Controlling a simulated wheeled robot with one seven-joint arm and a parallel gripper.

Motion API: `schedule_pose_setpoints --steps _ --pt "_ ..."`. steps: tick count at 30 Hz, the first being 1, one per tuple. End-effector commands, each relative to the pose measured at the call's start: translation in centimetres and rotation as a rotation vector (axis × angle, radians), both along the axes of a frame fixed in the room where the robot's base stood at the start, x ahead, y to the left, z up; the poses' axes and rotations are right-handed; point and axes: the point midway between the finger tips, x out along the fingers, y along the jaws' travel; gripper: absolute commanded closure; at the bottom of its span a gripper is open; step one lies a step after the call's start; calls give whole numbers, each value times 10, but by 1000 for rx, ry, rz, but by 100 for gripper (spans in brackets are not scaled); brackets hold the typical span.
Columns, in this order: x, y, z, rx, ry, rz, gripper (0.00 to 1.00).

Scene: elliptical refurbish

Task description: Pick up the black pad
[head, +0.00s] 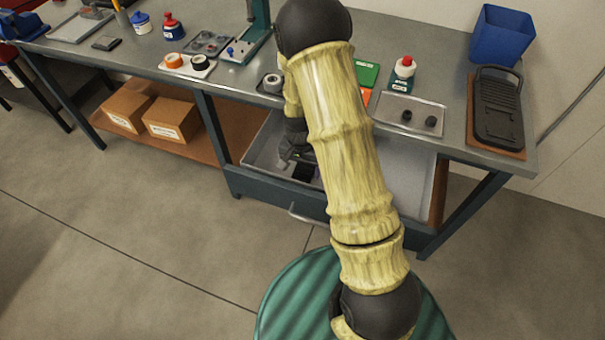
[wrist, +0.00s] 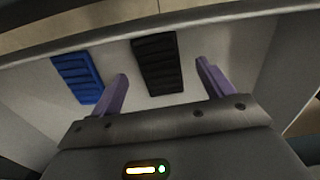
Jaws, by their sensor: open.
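The black pad (wrist: 158,65) is a ribbed dark rectangle lying on the light floor of an open drawer (head: 398,180). In the wrist view it shows between my two purple fingers, beyond their tips. My gripper (wrist: 160,72) is open and empty, and I see no contact with the pad. In the head view my gripper (head: 296,152) is over the left part of the drawer, and the black pad (head: 303,172) shows just below it. My arm hides the drawer's middle. A blue ribbed pad (wrist: 79,78) lies left of the black one.
The drawer's wall (wrist: 190,22) runs close beyond the pads. The workbench top (head: 455,75) above holds a small tray (head: 410,112) with dark round parts, a black pedal-like part (head: 497,108) and a blue bin (head: 502,35). Cardboard boxes (head: 172,119) sit on the lower shelf.

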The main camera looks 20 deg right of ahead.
Motion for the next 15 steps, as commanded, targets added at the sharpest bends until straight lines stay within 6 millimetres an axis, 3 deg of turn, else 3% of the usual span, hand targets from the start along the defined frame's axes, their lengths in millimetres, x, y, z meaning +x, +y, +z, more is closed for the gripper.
schedule_pose_setpoints --steps 6,15 --pt "-2 -1 -27 0 2 0 20" --pt "-2 -1 -29 0 0 0 20"
